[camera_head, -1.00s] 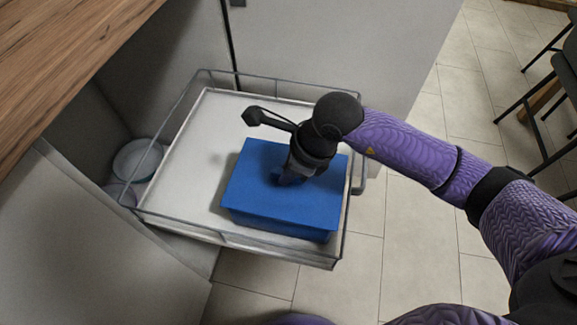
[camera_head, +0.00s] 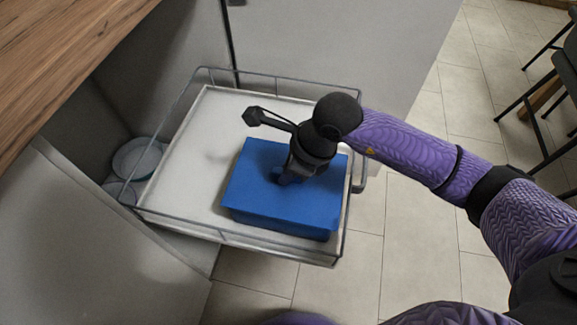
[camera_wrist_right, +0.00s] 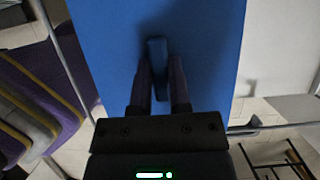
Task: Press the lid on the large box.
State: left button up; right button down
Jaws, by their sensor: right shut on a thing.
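The large blue box (camera_head: 285,225) stands in the pull-out wire basket, on the right part of its white base. Its blue lid (camera_head: 255,172) lies flat over the top, and I cannot tell whether it is fully seated. My right gripper (camera_head: 287,178) points down at the middle of the lid. In the right wrist view, the fingers of my right gripper (camera_wrist_right: 161,78) are closed on the lid's raised blue handle (camera_wrist_right: 157,52), one on each side. The lid (camera_wrist_right: 205,40) fills much of that view. My left gripper is not in view.
The wire basket (camera_head: 180,231) has thin rails around it, and its white base (camera_head: 190,165) is bare left of the box. Pale round dishes (camera_head: 137,158) sit inside the cabinet at left. A wooden counter (camera_head: 60,50) is above. Dark stools stand at far right.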

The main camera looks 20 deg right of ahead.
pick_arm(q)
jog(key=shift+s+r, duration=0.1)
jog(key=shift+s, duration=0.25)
pick_arm(e)
jog(key=shift+f, duration=0.15)
jog(key=c, duration=1)
grip_release()
jog(key=shift+c, duration=0.2)
jog(key=o, duration=0.5)
jog(key=shift+c, duration=0.2)
jog(key=shift+o, duration=1.1)
jog(key=o, duration=0.3)
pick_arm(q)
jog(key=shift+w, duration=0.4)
pick_arm(e)
jog(key=shift+o, duration=0.2)
